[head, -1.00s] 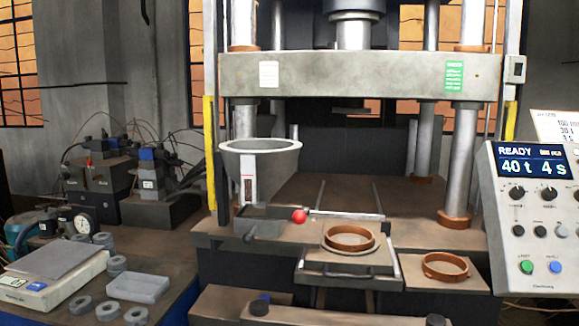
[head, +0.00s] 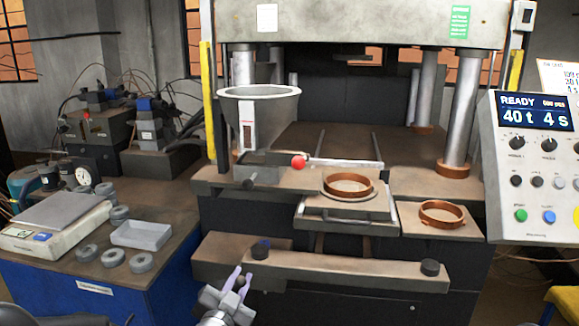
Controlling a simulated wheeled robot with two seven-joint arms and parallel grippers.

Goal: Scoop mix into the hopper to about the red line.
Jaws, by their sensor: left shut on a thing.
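The hopper (head: 258,108) is a grey funnel on the left front of the press. A white strip with a small red mark is on its front; its inside level cannot be made out. My left gripper (head: 237,283) is low in the head view, below the hopper and in front of the press's front beam. Its pale purple fingers are shut on a small dark thing (head: 240,283), mostly hidden between them. No loose mix or clear scoop shape can be made out. My right gripper is not in view.
A red-knobbed rod (head: 298,163) lies beside the hopper. Copper rings (head: 348,185) sit on the press front. The front beam (head: 345,270) has black knobs. A scale (head: 55,222), grey discs and a tray (head: 141,234) are at left; a control panel (head: 535,165) is at right.

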